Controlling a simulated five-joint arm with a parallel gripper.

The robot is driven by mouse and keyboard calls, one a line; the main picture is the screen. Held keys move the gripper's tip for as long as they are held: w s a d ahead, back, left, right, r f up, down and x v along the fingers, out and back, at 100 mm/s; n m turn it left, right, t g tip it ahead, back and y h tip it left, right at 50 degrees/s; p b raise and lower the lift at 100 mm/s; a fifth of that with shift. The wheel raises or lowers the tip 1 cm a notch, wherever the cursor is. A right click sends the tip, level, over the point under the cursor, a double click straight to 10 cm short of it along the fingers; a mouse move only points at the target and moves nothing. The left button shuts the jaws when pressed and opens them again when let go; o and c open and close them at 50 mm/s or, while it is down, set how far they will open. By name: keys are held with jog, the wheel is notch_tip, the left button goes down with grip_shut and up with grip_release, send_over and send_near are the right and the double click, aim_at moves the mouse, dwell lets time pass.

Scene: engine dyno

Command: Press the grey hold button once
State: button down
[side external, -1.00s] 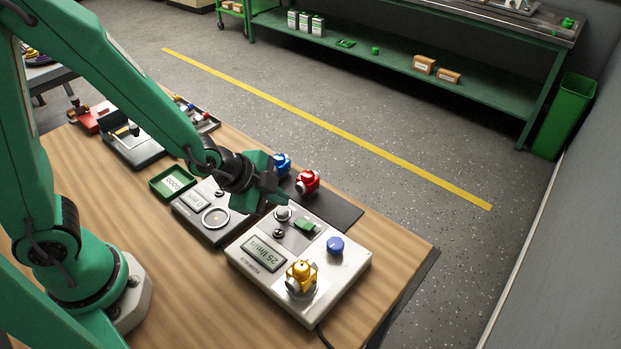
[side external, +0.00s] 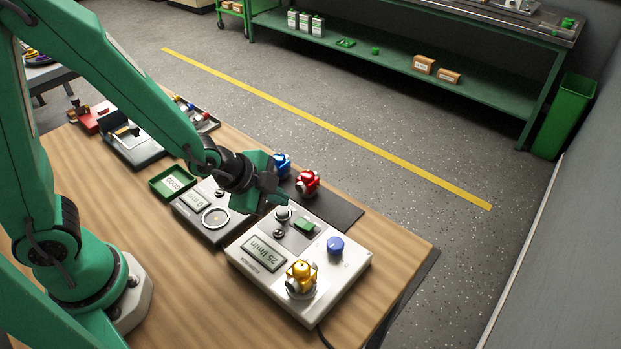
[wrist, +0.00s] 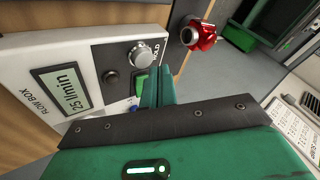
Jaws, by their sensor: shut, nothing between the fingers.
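The grey hold button (wrist: 140,57) is a round silvery cap on the flow box (wrist: 22,52), beside the printed word HOLD in the wrist view. In the side view the grey button (side external: 283,213) sits near the box's far left corner. My gripper (side external: 282,199) is shut and empty, its tips close to the button on its far side. In the wrist view my closed green fingers (wrist: 158,78) stand right beside the button, to its lower right. I cannot tell whether they touch it. The flow box display (side external: 264,254) reads 25 l/min.
On the flow box are a dark small button (side external: 278,233), a green switch (side external: 304,224), a blue knob (side external: 335,245) and a yellow valve (side external: 301,278). A red valve (side external: 307,182) and a blue one (side external: 281,164) stand behind. A second meter (side external: 187,217) is to the left.

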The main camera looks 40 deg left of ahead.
aim_at(279, 212)
jog(key=shift+f, duration=0.7)
dwell(1.5)
jog(key=shift+r, duration=0.2)
dwell(0.4)
jog(key=shift+r, duration=0.5)
jog(key=shift+r, duration=0.1)
jog(key=shift+r, duration=2.4)
